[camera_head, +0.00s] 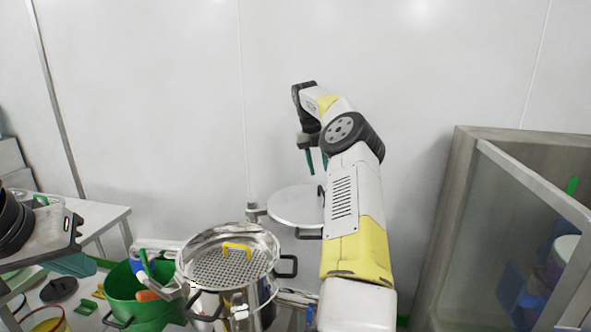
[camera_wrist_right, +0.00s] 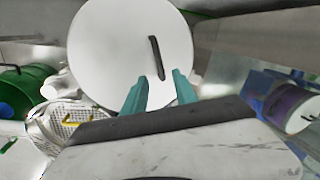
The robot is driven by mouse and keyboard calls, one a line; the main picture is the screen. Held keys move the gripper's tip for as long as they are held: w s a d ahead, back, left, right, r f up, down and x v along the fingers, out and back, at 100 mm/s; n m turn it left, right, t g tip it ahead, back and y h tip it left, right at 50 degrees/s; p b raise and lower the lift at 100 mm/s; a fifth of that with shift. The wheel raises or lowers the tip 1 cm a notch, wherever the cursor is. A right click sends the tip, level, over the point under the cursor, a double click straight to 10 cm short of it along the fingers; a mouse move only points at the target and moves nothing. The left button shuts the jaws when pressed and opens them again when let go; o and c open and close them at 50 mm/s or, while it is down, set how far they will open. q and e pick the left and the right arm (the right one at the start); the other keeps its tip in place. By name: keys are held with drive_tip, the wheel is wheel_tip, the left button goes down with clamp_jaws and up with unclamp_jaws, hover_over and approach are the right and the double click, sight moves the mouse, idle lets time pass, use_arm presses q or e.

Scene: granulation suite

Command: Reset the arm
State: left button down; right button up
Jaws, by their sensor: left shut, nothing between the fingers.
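My right arm reaches forward and bends down at the wrist. Its gripper (camera_head: 317,168) hangs above the round metal lid (camera_head: 292,206) in the head view. In the right wrist view its two teal fingers (camera_wrist_right: 158,82) are apart with nothing held. The lid (camera_wrist_right: 110,50) with its dark handle (camera_wrist_right: 156,57) lies beyond the fingertips, and the handle appears clear of them. My left gripper (camera_head: 88,265) is at the left edge of the head view, its teal fingers together and empty, over the floor by the white table.
A steel pot (camera_head: 232,300) with a perforated plate (camera_head: 228,268) and yellow handle (camera_head: 237,249) stands beside the lid. A green bucket (camera_head: 140,298) stands left of it. A white table (camera_head: 95,215) is at left. A glass-sided cabinet (camera_head: 475,200) holding containers stands at right.

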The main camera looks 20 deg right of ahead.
drive_tip(key=s+a+r+m+t+h, duration=0.1)
drive_tip(key=s+a+r+m, duration=0.25)
drive_tip(key=a+r, duration=0.4)
drive_tip(key=s+a+r+m+t, duration=0.2)
drive_tip(key=a+r+m, duration=0.25)
drive_tip(key=a, duration=0.55)
drive_tip(key=s+a+r+m, duration=0.3)
drive_tip(key=s+a+m, duration=0.35)
drive_tip(key=s, duration=0.35)
drive_tip(key=s+a+f+m+t+y, duration=0.1)
drive_tip(key=s+a+f+m+y, duration=0.1)
drive_tip(key=s+m, duration=0.7)
drive_tip(key=s+a+f+m+t+y, duration=0.2)
drive_tip(key=s+f+m, duration=0.4)
drive_tip(key=s+m, duration=0.3)
drive_tip(key=s+a+y, duration=0.1)
drive_tip(key=s+a, duration=0.1)
drive_tip(key=s, duration=0.2)
drive_tip(key=shift+t, duration=0.3)
